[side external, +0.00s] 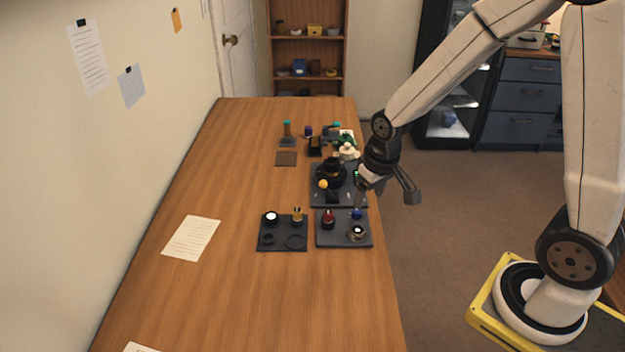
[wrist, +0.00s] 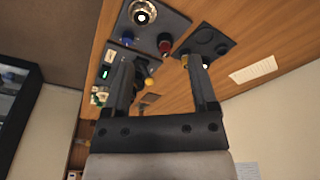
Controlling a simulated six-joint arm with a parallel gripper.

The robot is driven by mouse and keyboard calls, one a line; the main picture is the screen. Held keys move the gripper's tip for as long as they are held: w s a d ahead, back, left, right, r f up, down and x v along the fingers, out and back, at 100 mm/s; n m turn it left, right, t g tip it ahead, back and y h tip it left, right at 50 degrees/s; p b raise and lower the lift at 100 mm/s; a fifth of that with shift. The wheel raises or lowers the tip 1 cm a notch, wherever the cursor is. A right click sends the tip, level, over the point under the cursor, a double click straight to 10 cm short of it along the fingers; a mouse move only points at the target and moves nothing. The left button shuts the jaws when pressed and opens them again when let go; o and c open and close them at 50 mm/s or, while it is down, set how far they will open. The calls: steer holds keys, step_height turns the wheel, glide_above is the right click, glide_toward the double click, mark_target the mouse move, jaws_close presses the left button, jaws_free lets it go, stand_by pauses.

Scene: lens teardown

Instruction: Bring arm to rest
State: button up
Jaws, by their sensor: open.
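My gripper (side external: 362,192) is open and empty, held above the right edge of the table beside the dark trays. In the wrist view its two fingers (wrist: 160,62) are spread apart with nothing between them. The near right tray (side external: 322,240) holds a red-topped part (side external: 328,219), a blue part (side external: 356,213) and a ring-shaped part (side external: 357,233). The near left tray (side external: 262,246) holds a white-topped black part (side external: 271,218), a gold part (side external: 297,214) and two dark round shapes. The far tray (side external: 318,201) holds a black cylindrical assembly (side external: 333,173), partly hidden by my gripper.
The wooden table (side external: 240,300) is clear in front and on the left, apart from paper sheets (side external: 191,238). Behind the far tray stand a teal-topped post (side external: 287,132), a brown pad (side external: 286,158) and several small items. Open floor (side external: 450,230) lies right of the table.

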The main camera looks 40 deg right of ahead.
steer(key=s+a+r+n, duration=0.1)
steer(key=s+a+r, duration=0.1)
steer(key=s, duration=0.5)
steer(key=shift+a+t, duration=0.4)
steer(key=shift+a, duration=0.3)
